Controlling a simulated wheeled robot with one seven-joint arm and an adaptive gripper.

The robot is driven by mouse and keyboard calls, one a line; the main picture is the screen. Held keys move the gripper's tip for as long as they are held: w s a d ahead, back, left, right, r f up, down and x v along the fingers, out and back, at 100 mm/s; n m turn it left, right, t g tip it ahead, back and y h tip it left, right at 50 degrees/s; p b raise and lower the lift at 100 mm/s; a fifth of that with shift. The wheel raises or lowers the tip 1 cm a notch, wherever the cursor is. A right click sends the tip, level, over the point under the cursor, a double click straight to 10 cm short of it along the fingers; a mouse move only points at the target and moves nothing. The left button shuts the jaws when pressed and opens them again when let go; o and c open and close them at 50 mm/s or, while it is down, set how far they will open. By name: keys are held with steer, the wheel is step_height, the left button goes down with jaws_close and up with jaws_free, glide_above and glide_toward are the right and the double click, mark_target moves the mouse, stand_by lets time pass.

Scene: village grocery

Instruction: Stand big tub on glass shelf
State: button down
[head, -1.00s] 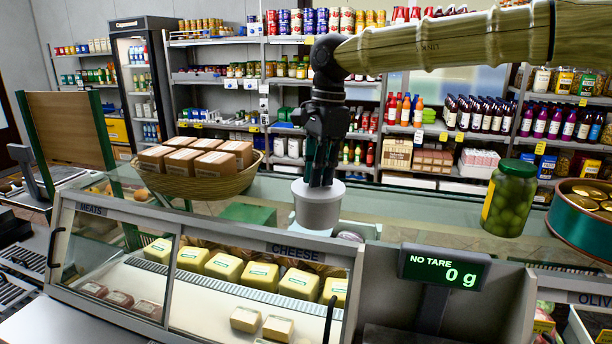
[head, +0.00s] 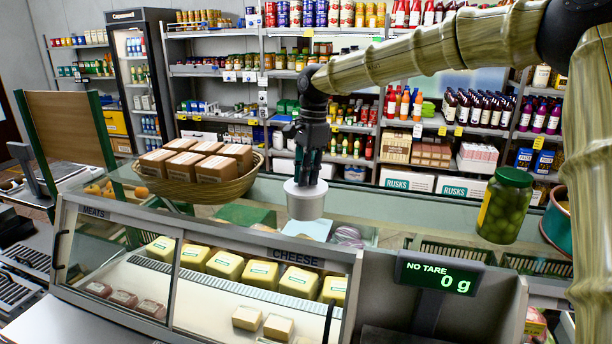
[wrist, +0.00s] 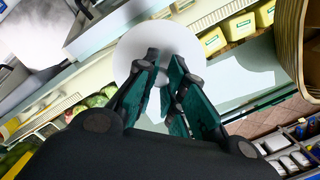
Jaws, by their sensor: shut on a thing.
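The big tub (head: 305,202) is a white round tub with a flat lid. My gripper (head: 306,180) points down and is shut on the top of the tub. In the wrist view the tub's lid (wrist: 133,58) shows as a pale disc beyond the fingers (wrist: 166,88). The tub looks upright. In the head view it appears over the glass shelf (head: 400,232) on top of the counter; I cannot tell whether its base touches the glass.
A wicker basket (head: 215,190) of brown boxes stands to the left on the glass. The scale display (head: 438,278) is in front. Glass between tub and jar is clear.

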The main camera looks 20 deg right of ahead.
steer(key=shift+f, duration=0.75)
steer(key=c, duration=1.5)
jaws_free()
steer(key=shift+f, duration=0.1)
step_height(320, 180, up, 12)
steer(key=d+b, duration=0.1)
steer(key=b, duration=0.1)
steer(key=shift+w+d+b, duration=0.15)
steer(key=shift+w+b, duration=0.05)
steer(key=shift+b, duration=0.1)
